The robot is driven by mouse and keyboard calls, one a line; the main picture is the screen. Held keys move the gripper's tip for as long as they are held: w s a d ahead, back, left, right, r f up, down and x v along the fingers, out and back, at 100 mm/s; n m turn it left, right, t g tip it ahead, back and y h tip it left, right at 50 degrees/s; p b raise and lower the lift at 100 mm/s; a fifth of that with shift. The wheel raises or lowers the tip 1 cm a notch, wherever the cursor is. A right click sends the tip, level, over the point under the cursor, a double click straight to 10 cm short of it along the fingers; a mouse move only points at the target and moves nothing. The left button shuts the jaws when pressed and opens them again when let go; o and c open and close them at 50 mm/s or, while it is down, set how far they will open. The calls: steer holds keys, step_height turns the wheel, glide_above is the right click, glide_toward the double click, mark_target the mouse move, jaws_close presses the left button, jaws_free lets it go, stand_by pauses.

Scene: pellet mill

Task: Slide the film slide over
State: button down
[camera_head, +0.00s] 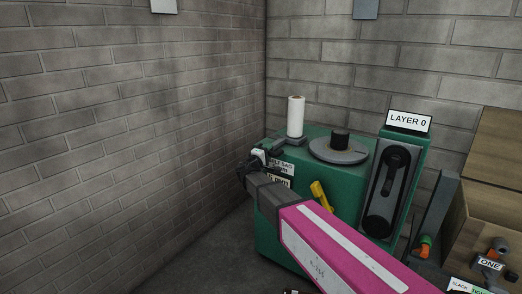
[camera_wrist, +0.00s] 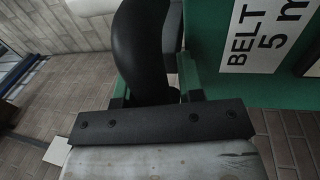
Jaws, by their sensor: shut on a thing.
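The green machine (camera_head: 325,225) stands in the corner, with a white film roll (camera_head: 295,117) upright on a grey base (camera_head: 291,142) at its top left. I cannot tell for sure which part is the film slide. My gripper (camera_head: 256,160) is at the machine's left end, beside its white labels. In the wrist view, a black rounded piece (camera_wrist: 143,50) stands between two short uprights beyond a dark bolted bar (camera_wrist: 165,126). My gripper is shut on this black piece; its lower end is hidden.
A grey disc (camera_head: 338,151) with a black hub and a yellow lever (camera_head: 321,195) are on the machine. A "LAYER 0" sign (camera_head: 408,121) tops the right-hand post. A wooden crate (camera_head: 490,205) stands at right. The brick wall (camera_head: 130,130) is close on the left.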

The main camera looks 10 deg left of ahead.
mark_target(274, 154)
steer(key=d, duration=0.1)
steer(key=s+d, duration=0.2)
steer(key=d, duration=0.1)
steer(key=shift+r, duration=0.3)
steer(key=c, duration=0.9)
jaws_free()
steer(key=shift+r, duration=0.1)
steer(key=shift+s+a+f, duration=0.1)
steer(key=shift+s+f, duration=0.05)
steer(key=shift+f, duration=0.05)
steer(key=v, duration=1)
steer(key=shift+s, duration=0.2)
steer(key=shift+a, duration=0.1)
